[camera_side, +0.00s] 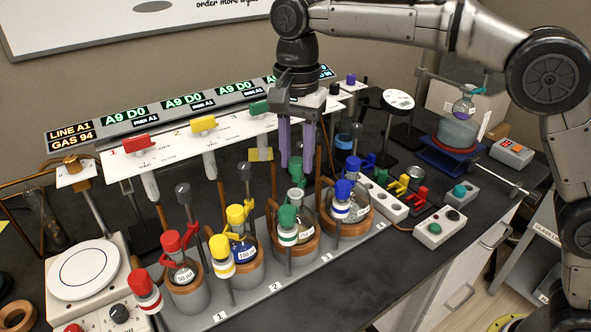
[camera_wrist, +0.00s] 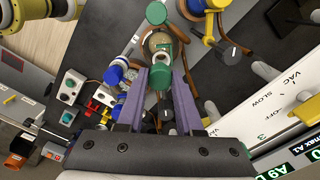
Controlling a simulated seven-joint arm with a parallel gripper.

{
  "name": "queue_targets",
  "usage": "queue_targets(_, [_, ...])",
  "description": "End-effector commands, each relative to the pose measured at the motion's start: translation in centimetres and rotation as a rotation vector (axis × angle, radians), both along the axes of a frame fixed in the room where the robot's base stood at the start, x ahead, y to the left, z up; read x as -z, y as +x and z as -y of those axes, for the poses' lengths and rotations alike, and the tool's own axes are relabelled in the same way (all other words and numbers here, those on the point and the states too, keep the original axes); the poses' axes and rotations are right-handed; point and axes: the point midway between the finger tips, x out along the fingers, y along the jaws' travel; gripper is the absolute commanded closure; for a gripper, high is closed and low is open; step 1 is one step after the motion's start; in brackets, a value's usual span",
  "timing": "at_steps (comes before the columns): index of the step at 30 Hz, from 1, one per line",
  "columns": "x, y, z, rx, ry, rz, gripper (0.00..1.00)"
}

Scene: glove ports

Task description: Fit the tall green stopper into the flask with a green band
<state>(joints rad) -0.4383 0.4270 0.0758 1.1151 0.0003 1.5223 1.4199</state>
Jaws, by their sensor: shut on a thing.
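My gripper (camera_side: 296,166) has its two purple fingers pointing down, closed on the tall green stopper (camera_side: 295,165). In the wrist view the stopper (camera_wrist: 158,77) shows between the fingertips. The flask with a green band (camera_side: 305,217) is directly below, a clear flask in a copper-brown holder in the rack. Its neck, with green on it, is close under the stopper; in the wrist view the flask (camera_wrist: 160,41) lies just beyond the stopper. I cannot tell whether the stopper's lower end touches or enters the neck. The fingers partly hide the stopper.
A green-capped, white-banded piece (camera_side: 287,226) stands in front of the flask. Blue-topped (camera_side: 342,195) and yellow-topped (camera_side: 237,217) pieces stand either side. A white control panel (camera_side: 200,135) runs behind. A hotplate (camera_side: 84,270) is at left; a grey switch box (camera_side: 440,228) at right.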

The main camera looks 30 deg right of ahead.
Motion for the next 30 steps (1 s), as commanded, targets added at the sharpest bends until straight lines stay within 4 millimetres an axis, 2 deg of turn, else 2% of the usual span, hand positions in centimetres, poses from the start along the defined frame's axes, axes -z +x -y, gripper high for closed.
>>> queue_targets(3, [1.9,0.2,-0.1,0.000,-0.003,-0.006,1.00])
queue_targets(7, [3.2,0.2,-0.1,0.000,-0.002,-0.002,1.00])
queue_targets(30, [4.6,0.2,-0.1,0.000,-0.001,-0.002,1.00])
